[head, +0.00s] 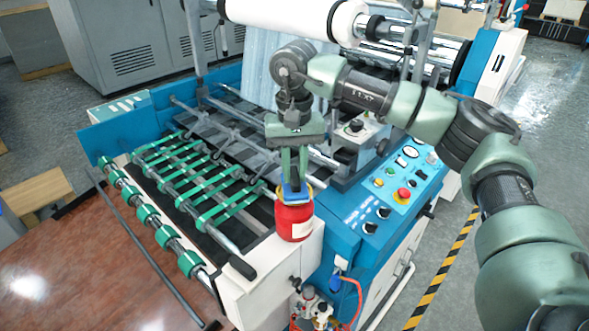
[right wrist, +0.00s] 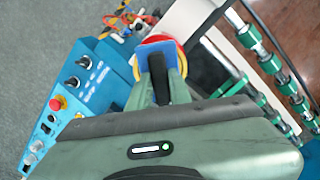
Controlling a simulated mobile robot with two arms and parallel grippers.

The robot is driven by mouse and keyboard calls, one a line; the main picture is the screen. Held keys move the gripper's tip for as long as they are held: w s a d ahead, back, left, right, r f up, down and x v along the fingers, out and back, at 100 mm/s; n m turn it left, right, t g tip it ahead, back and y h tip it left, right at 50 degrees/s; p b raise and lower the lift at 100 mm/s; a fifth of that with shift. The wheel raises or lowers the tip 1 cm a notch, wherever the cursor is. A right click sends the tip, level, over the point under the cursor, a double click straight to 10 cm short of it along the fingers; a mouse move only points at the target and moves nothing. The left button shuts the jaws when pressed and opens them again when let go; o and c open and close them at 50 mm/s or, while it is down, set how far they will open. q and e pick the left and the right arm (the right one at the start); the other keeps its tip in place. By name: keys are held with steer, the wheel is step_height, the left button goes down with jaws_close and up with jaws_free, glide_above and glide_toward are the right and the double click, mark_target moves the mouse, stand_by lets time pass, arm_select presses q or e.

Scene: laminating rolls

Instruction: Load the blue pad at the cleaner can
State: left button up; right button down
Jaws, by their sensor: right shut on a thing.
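The cleaner can (head: 294,220) is red with a pale label and stands upright on the white corner of the machine. My right gripper (head: 293,186) points down over the can's top. It is shut on the blue pad (head: 296,195), which is at the can's mouth; I cannot tell whether it touches the inside. In the right wrist view the blue pad (right wrist: 158,62) shows at the fingertips, with the red and yellow rim of the can (right wrist: 184,62) behind it. My left gripper is not in view.
The blue control panel (head: 400,185) with knobs and a red button is right of the can. Rollers with green bands (head: 200,190) lie to its left. Red hoses and fittings (head: 318,308) hang below. A brown board (head: 90,260) is at lower left.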

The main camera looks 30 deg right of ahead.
mark_target(295, 175)
steer(key=shift+r+p, duration=2.25)
steer(key=shift+r, duration=1.2)
steer(key=shift+f, duration=0.1)
